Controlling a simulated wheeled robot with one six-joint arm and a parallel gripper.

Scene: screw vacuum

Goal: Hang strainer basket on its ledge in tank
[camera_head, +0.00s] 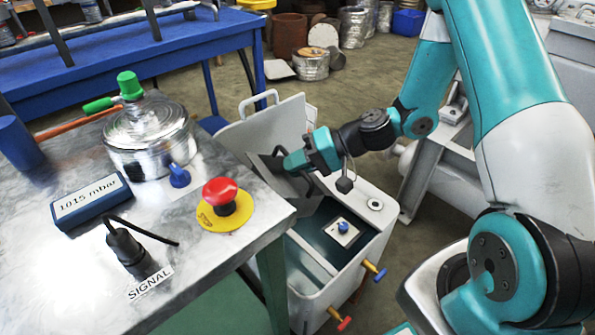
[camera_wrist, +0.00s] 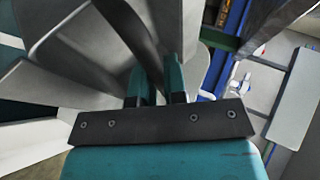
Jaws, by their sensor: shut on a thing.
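The grey metal strainer basket (camera_head: 267,174) hangs from my gripper (camera_head: 285,164) at the table side of the tank's opening. My gripper is shut on it; in the wrist view the fingers (camera_wrist: 160,84) pinch its dark strap-like handle (camera_wrist: 131,28), with the grey basket wall (camera_wrist: 75,38) behind. The white tank (camera_head: 352,288) stands open beside the table. The basket appears to be over the tank's back-left part, but how deep it is and whether it touches a rim cannot be told. The ledge is not clearly visible.
The tank's raised lid (camera_head: 240,132) stands behind the basket. A plate with a blue knob (camera_head: 343,228) sits inside the tank. The metal table (camera_head: 215,262) has a corner close to the basket and carries a red stop button (camera_head: 220,193) and a steel pot (camera_head: 146,130).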

